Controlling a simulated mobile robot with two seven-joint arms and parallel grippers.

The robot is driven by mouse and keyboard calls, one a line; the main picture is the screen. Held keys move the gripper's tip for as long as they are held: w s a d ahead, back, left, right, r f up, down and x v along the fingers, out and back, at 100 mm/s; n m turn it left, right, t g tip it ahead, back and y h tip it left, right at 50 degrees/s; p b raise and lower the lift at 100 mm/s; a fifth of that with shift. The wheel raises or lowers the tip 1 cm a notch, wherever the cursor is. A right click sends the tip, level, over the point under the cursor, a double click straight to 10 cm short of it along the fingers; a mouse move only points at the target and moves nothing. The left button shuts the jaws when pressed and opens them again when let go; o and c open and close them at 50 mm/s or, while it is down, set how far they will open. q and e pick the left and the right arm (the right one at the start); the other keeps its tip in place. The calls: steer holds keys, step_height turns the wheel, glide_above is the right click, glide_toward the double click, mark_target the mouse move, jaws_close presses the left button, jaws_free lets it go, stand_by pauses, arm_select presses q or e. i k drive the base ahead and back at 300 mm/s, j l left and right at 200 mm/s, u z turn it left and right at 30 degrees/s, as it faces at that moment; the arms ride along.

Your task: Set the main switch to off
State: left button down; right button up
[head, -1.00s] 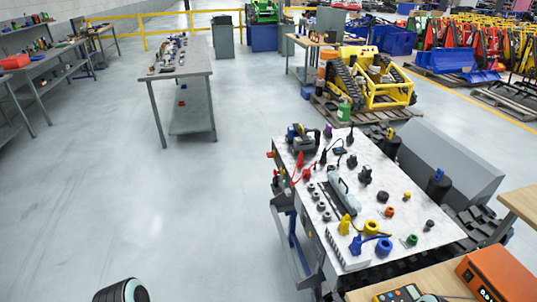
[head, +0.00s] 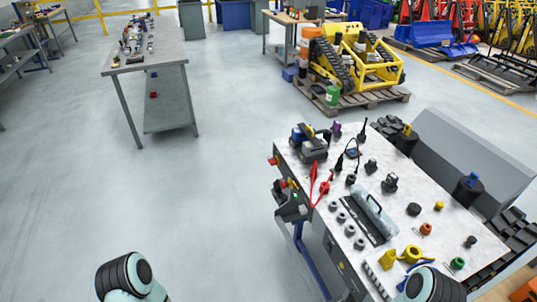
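The tracked carrier (head: 378,212) stands at the right with a light speckled top full of parts. On its left side, near the far corner, is a dark box (head: 291,206) with a small red and yellow part (head: 290,184) and a small green spot. A small red piece (head: 272,161) sticks out at the corner above it. I cannot tell which of these is the main switch, nor its setting. Parts of my own arms show at the bottom edge, one left of the middle and one over the carrier's near end. Neither gripper shows.
A grey workbench (head: 150,75) with tools stands at the back left. A yellow machine (head: 357,58) sits on a wooden pallet (head: 372,98) behind the carrier. A red and black cable pair lies on the carrier top. The floor left of the carrier is clear.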

mark_target(273, 162)
steer(key=i+j, duration=0.25)
steer(key=i+j+z, duration=0.15)
steer(key=i+j, duration=0.35)
steer(key=j, duration=0.2)
steer(key=i+j+z, duration=0.15)
steer(key=i+j, duration=0.35)
steer(key=j, duration=0.2)
steer(key=i+j+z, duration=0.1)
steer(key=j, duration=0.25)
steer(key=i+j+z, duration=0.1)
steer(key=i+j, duration=0.45)
steer(key=j, duration=0.25)
steer(key=z, duration=0.05)
